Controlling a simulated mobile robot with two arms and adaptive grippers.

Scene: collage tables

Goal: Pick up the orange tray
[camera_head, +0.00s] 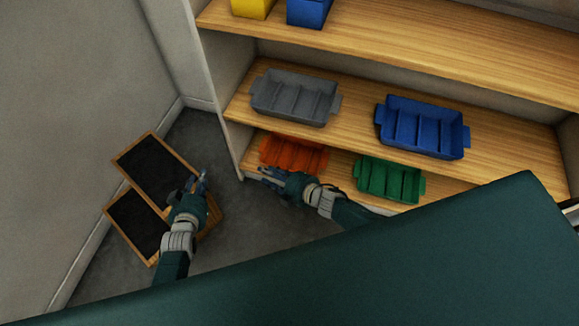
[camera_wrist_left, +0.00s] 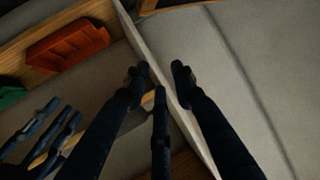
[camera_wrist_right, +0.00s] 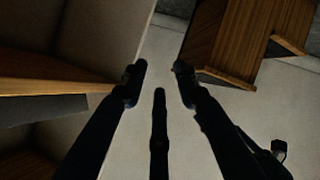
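The orange tray (camera_head: 300,153) sits on the lowest visible shelf, at its left end, partly hidden by my right gripper in the head view. It also shows in the left wrist view (camera_wrist_left: 68,48), at upper left on the shelf edge. My right gripper (camera_head: 264,175) is in front of the tray's near left side, its fingers pointing left. Whether it touches the tray cannot be told. My left gripper (camera_head: 201,181) is farther left, over the floor and the black-topped wooden pieces. In the wrist views both grippers have their fingers apart with nothing between them.
A green tray (camera_head: 389,180) is right of the orange one. A grey tray (camera_head: 294,97) and a blue tray (camera_head: 420,127) stand on the shelf above. The shelf's side panel (camera_head: 232,135) is close to my right gripper. Black-topped wooden pieces (camera_head: 151,167) lie by the left wall.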

